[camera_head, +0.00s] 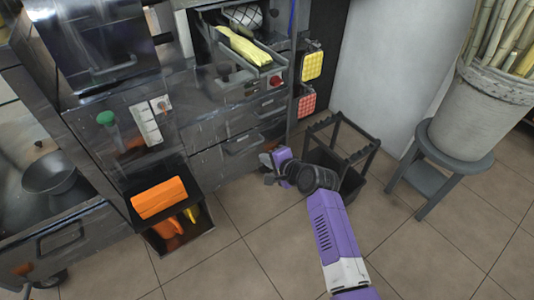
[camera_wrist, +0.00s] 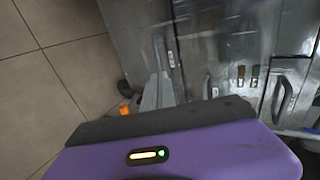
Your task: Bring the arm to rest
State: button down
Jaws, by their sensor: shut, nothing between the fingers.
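My purple and white arm (camera_head: 333,235) reaches up from the bottom of the head view, over the tiled floor. My gripper (camera_head: 267,168) is at its far end, in front of the steel cabinet's drawers and left of a dark rack. It is small in this view and looks empty. In the wrist view the purple wrist housing fills the bottom, and the grey fingers (camera_wrist: 158,92) show beyond it, shut with nothing between them. Whether the gripper touches the cabinet front cannot be told.
The steel press cabinet (camera_head: 238,143) stands behind the gripper. A dark rack (camera_head: 343,150) is close by on the right. A grey stool (camera_head: 440,165) bears a bucket of cane (camera_head: 483,110). A bin with orange things (camera_head: 160,198) is at left. The front floor (camera_head: 230,270) is clear.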

jog(key=shift+s+d+r, duration=0.1)
jog(key=shift+s+d, duration=0.05)
jog(key=shift+s, duration=0.05)
jog(key=shift+w, duration=0.1)
notch_tip(320, 180, up, 6)
jog(key=w+d+n+t, duration=0.2)
jog(key=t, duration=0.1)
jog(key=s+d+n+t+h, duration=0.2)
jog(key=s+d+n+t, duration=0.1)
jog(key=s+d, duration=0.3)
jog(key=s+d+r+n+h, duration=0.2)
jog(key=s+d, duration=0.3)
jog(key=s, duration=1.1)
jog(key=s+d+r+n+h, duration=0.15)
jog(key=s+d, duration=0.25)
jog(key=s, duration=1.3)
jog(key=s+d+r+n+h, duration=0.25)
jog(key=s+d, duration=0.25)
jog(key=s, duration=1.1)
notch_tip(320, 180, up, 25)
jog(key=g+y+p, duration=0.1)
jog(key=p, duration=2.4)
jog(key=shift+s, duration=0.3)
